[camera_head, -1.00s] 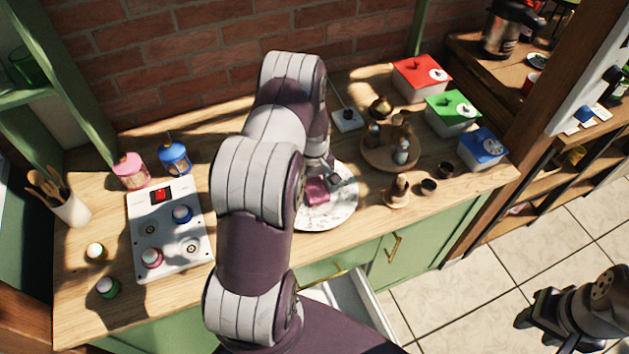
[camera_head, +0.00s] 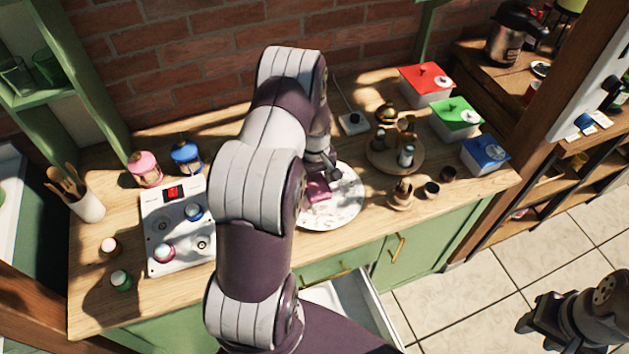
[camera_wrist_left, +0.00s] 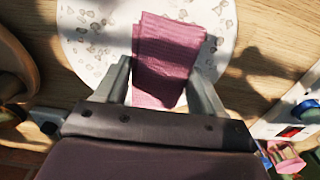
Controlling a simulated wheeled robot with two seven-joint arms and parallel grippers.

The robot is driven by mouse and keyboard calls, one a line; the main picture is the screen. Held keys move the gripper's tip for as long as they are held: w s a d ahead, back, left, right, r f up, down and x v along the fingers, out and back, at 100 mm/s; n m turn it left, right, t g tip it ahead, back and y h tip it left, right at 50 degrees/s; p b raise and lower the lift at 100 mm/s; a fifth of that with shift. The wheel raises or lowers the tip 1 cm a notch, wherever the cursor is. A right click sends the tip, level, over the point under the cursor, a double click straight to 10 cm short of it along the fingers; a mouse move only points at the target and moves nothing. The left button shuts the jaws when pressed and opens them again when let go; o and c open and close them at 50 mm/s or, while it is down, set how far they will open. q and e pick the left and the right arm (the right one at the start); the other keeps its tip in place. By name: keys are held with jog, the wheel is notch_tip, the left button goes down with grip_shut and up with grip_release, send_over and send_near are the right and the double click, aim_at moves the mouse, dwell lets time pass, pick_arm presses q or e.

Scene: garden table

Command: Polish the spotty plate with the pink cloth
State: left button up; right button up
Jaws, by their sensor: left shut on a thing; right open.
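The spotty plate (camera_head: 345,203) lies on the wooden counter, partly hidden behind my left arm in the head view. It is pale with grey-brown spots, and many show in the left wrist view (camera_wrist_left: 92,45). The pink cloth (camera_head: 319,190) is folded and lies over the plate. In the left wrist view the cloth (camera_wrist_left: 168,55) sits between my left gripper's fingers (camera_wrist_left: 165,88), which are shut on it. Whether the cloth presses on the plate is hard to tell. My right gripper (camera_head: 527,325) is open and empty above the tiled floor, away from the counter.
A round wooden board (camera_head: 378,160) with small jars stands right of the plate. Red (camera_head: 424,84), green (camera_head: 457,118) and blue (camera_head: 485,154) lidded boxes line the right end. A white panel (camera_head: 176,245) with knobs stands left. An open drawer (camera_head: 352,305) juts out below the plate.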

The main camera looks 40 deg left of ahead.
pick_arm(q)
jog(key=shift+r+p, duration=1.45)
jog(key=shift+r, duration=0.75)
